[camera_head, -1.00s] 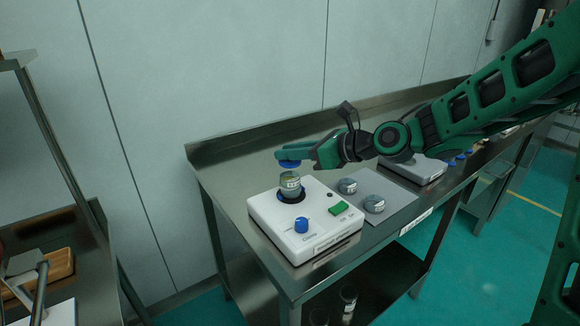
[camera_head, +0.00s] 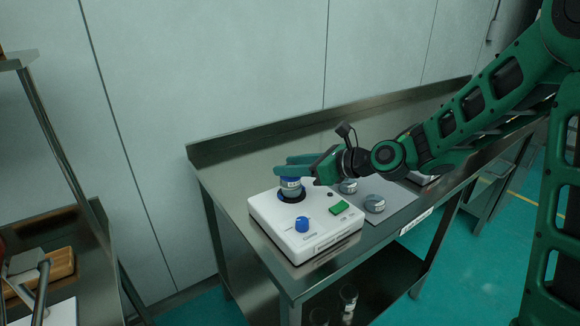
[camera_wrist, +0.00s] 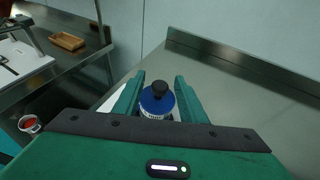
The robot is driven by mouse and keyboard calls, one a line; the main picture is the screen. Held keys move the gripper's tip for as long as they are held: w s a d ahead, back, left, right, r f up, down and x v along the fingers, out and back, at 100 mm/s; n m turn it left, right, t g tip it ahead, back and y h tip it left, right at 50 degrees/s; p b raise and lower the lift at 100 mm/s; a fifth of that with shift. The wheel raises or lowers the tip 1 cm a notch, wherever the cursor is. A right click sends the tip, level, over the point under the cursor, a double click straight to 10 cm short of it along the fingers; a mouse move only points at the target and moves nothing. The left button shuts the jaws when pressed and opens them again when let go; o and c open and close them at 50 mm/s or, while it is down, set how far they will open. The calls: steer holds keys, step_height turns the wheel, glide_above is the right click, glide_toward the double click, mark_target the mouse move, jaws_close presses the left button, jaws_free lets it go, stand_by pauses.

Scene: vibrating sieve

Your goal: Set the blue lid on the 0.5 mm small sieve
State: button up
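The blue lid (camera_wrist: 158,102), with a black knob on top, sits on the small sieve (camera_head: 291,189). The sieve stands upright in the dark round seat on the white shaker. The lid looks level, though my fingers partly cover it in the head view. My gripper (camera_wrist: 160,88) is open, with one finger on each side of the lid and a small gap to it. In the head view my gripper (camera_head: 290,165) is at the lid's height or just above it. The sieve's size marking is too small to read.
The white shaker (camera_head: 325,238) has a blue dial (camera_head: 302,224) and a green switch (camera_head: 339,208). Two small round containers (camera_head: 348,187) (camera_head: 374,204) stand on a grey mat to its right. The steel table (camera_head: 240,160) is bare behind and left of the shaker.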

steer(key=v, duration=1.2)
steer(key=s+d+f+n+g+h, duration=0.2)
steer(key=s+d+f+n+h, duration=0.3)
steer(key=d, duration=0.4)
steer(key=s+d+f+n+g+h, duration=0.1)
steer(key=s+d+f+n+h, duration=0.25)
steer(key=s+d+n, duration=0.4)
steer(key=s+d+n+g+h, duration=0.1)
steer(key=s+d+n+g, duration=0.1)
steer(key=s+d, duration=0.4)
steer(key=s+d+n+g+h, duration=0.2)
steer(key=s+d, duration=0.5)
steer(key=s, duration=0.4)
steer(key=shift+s+d+f+n+g, duration=0.25)
steer(key=shift+s+n+g, duration=0.15)
steer(key=shift+n, duration=0.45)
